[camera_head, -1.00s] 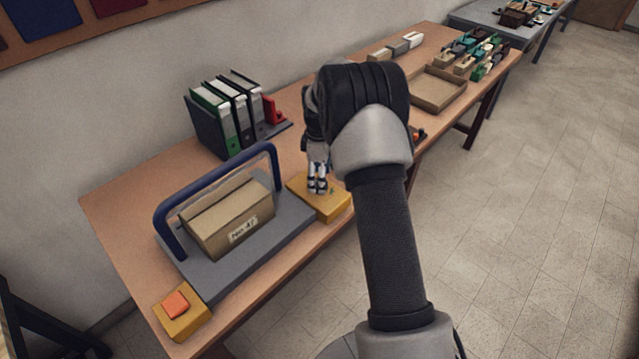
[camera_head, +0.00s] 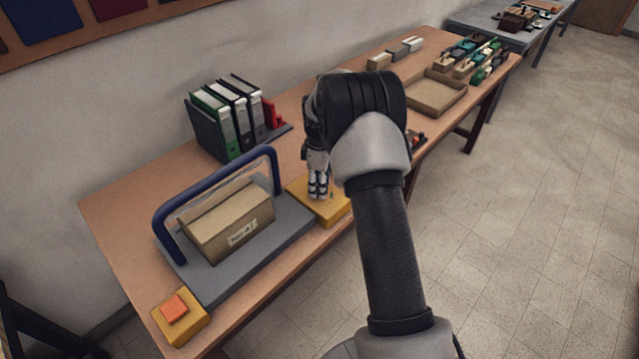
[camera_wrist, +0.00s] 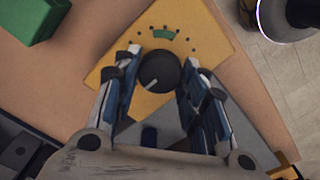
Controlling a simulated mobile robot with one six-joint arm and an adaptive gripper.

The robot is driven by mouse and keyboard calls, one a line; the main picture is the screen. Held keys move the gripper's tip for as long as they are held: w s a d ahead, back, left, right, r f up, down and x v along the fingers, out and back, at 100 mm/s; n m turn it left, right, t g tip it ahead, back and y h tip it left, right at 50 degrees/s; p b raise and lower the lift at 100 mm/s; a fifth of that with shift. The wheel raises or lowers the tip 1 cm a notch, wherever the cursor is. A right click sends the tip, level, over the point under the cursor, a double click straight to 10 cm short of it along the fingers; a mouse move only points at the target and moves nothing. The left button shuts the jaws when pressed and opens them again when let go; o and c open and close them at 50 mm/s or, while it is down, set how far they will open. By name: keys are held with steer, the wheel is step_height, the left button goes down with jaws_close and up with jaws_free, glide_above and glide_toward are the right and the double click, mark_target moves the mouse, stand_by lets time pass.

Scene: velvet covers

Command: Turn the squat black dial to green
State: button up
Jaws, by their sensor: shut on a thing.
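The squat black dial (camera_wrist: 158,70) sits on a yellow panel (camera_wrist: 215,38) in the wrist view. A pale pointer line on its top points to the lower left. A green mark (camera_wrist: 163,33) is on the panel beyond the dial, with small dark marks on either side of it. My gripper (camera_wrist: 163,58) has a finger on each side of the dial and is shut on it. In the head view my gripper (camera_head: 318,194) is down over the yellow panel (camera_head: 338,212), and hides the dial.
A grey base (camera_head: 205,282) with a blue handle (camera_head: 215,178) and cardboard box (camera_head: 228,215) stands left of the panel. An orange button (camera_head: 174,308) is at the near corner. Binders (camera_head: 228,115) stand behind. The wrist view shows a green block (camera_wrist: 42,18) at upper left.

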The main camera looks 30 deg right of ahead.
steer(key=shift+c, duration=1.2)
